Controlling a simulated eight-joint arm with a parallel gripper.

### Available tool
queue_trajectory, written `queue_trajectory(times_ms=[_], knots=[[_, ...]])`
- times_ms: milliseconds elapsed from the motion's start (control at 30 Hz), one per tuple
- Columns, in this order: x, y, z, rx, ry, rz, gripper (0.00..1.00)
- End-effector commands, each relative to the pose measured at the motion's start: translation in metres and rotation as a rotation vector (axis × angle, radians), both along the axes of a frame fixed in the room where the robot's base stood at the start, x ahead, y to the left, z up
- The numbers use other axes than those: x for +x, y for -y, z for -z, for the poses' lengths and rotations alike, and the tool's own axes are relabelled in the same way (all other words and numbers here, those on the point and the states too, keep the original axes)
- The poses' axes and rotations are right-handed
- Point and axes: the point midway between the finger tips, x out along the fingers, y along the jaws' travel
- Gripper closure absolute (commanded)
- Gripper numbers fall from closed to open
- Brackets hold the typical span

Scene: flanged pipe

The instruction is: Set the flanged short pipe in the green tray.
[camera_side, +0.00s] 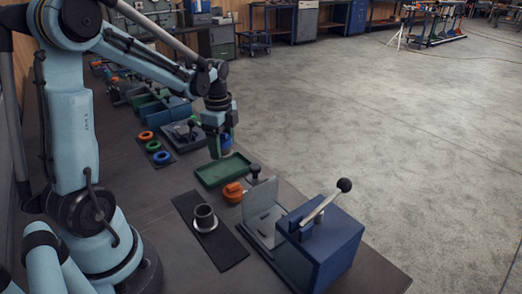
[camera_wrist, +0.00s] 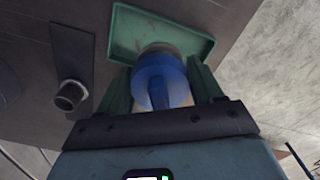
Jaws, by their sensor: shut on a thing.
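My gripper (camera_side: 223,147) is shut on a blue round piece (camera_wrist: 162,78). In the wrist view the piece has a blue stem towards the camera and a paler round end beyond. My green fingers hold it from both sides, over the green tray (camera_side: 210,179), which also shows in the wrist view (camera_wrist: 125,32). I cannot tell whether the piece touches the tray floor. A dark short pipe (camera_side: 204,213) with a pale flange at its base stands upright on a black mat (camera_side: 231,249). It also shows in the wrist view (camera_wrist: 71,95), clear of my gripper.
A blue box fixture (camera_side: 329,250) with a ball-ended lever and a grey plate (camera_side: 264,208) stand at the front right. An orange part (camera_side: 233,192) lies near the tray. Orange, green and blue rings (camera_side: 153,146) lie in a row behind left. Bins line the back.

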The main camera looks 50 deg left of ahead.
Motion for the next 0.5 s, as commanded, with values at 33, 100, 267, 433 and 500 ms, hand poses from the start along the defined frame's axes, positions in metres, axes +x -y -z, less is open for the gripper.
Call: queue_trajectory(times_ms=[33, 100, 267, 433, 500], knots=[[0.0001, -0.0001, 0.0010, 0.000, 0.000, 0.000, 0.69], [0.0002, -0.0001, 0.0022, 0.000, 0.000, 0.000, 0.69], [0.0001, -0.0001, 0.0051, 0.000, 0.000, 0.000, 0.69], [0.0001, -0.0001, 0.0082, 0.000, 0.000, 0.000, 0.69], [0.0002, -0.0001, 0.0094, 0.000, 0.000, 0.000, 0.69]])
